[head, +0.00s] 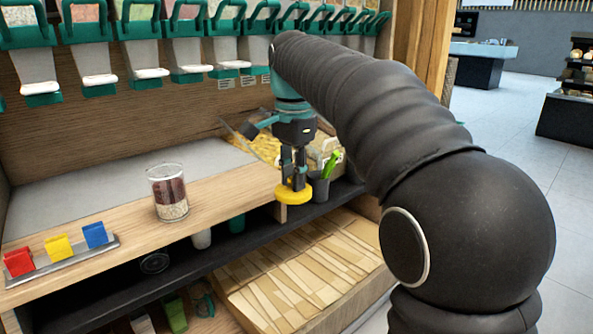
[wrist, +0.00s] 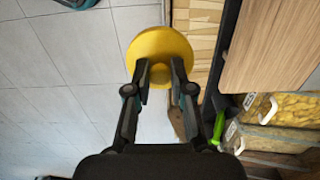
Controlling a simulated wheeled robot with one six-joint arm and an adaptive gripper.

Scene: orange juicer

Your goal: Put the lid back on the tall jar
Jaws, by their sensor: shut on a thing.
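The tall jar (head: 169,195) is clear glass and stands upright on the wooden counter in the head view. It holds a dark red layer above a pale layer, and its top appears open. My gripper (head: 293,183) is to the right of the jar, near the counter's right end. It is shut on the yellow round lid (head: 294,194), which hangs flat below the fingertips. In the wrist view my gripper (wrist: 160,85) pinches a knob in the middle of the lid (wrist: 160,52). The jar does not show in the wrist view.
A tray (head: 75,264) with red, yellow and blue clips lies at the counter's left. Dispensers with teal handles (head: 95,70) line the wall above. A dark cup (head: 320,187) with green items stands close right of the lid. The counter (head: 235,187) between jar and lid is clear.

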